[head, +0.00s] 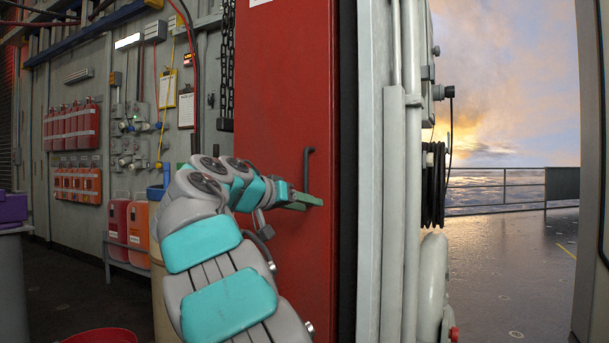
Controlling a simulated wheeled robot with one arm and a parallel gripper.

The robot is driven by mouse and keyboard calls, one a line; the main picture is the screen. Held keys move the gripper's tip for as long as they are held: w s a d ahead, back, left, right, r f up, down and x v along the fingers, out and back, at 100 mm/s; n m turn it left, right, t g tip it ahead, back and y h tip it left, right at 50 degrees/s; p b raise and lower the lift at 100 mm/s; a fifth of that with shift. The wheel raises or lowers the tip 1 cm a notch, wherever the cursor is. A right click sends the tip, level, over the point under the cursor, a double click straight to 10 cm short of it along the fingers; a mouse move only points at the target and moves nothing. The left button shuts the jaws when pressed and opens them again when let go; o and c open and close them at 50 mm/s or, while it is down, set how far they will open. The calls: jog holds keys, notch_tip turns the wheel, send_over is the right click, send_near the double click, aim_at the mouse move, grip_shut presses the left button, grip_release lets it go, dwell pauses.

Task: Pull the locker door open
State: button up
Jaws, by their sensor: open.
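The locker door (284,90) is a tall red panel in the middle of the head view. It looks shut, with a dark edge along its right side. Its handle (307,168) is a dark vertical bar near that right edge. My gripper (312,201) is in front of the door at the handle's lower part. The jaws are open. The picture does not show clearly whether the handle is between the fingers or just beside them. My arm hides the lower left part of the door.
A grey frame with pipes (390,200) stands right of the door, and beyond it is an open deck (510,260) with a railing. Red canisters (72,126) hang on the left wall. A red tub (100,336) and a purple box (12,208) are at lower left.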

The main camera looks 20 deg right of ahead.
aim_at(305, 172)
jog(key=w+a+r+m+t+h, duration=0.2)
jog(key=w+a+r+m, duration=0.15)
jog(key=r, duration=0.35)
jog(key=p+x, duration=0.1)
jog(key=x, duration=0.6)
jog(key=shift+d+r, duration=0.15)
jog(key=shift+d, duration=0.2)
grip_shut()
dwell(0.9)
